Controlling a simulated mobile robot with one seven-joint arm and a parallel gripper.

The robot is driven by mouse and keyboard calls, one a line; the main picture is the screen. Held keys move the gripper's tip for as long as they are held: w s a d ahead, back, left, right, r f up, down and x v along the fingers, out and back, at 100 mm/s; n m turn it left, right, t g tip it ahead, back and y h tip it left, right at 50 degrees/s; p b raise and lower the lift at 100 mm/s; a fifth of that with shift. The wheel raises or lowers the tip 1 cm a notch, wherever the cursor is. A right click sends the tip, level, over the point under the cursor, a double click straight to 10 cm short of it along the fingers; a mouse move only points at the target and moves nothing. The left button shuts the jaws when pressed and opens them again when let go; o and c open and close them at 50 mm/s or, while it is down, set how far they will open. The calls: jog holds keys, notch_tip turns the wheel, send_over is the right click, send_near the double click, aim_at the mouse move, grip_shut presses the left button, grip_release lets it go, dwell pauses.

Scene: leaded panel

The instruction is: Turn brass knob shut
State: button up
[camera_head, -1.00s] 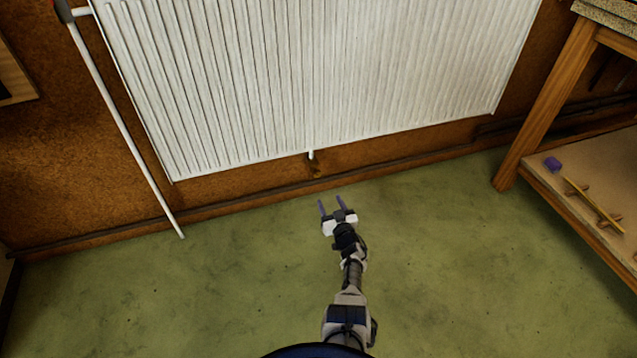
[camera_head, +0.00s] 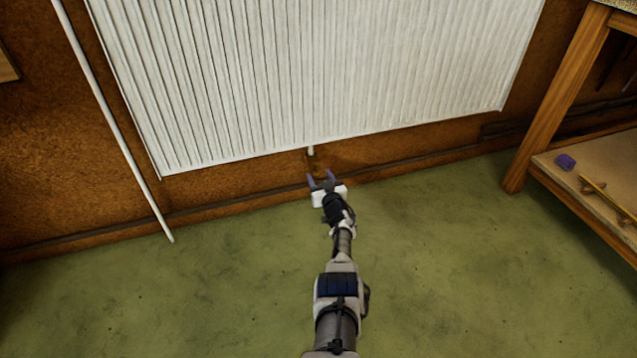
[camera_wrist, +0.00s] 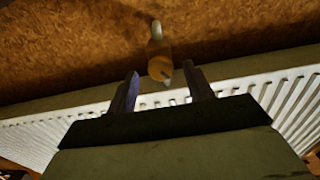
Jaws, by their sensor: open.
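The brass knob (camera_wrist: 160,68) hangs at the end of a short pale pipe stub (camera_wrist: 156,32) under the radiator. In the wrist view it appears between my two fingertips, with space on both sides and no visible contact. In the head view the stub (camera_head: 311,150) shows below the radiator's lower edge, and the knob is too dark and small to make out clearly. My gripper (camera_head: 320,177) is open and empty, just in front of and below the stub, near the wall's foot. The depth gap between fingers and knob is hard to judge.
The white radiator (camera_head: 310,80) covers the wall above my gripper. A white vertical pipe (camera_head: 115,130) stands at left. A wooden bench (camera_head: 560,100) with a purple block (camera_head: 565,162) on its lower shelf stands at right. The green floor (camera_head: 220,290) is clear.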

jog(key=shift+b+x, duration=0.9)
jog(key=shift+x, duration=0.1)
jog(key=shift+c, duration=0.2)
jog(key=c, duration=0.9)
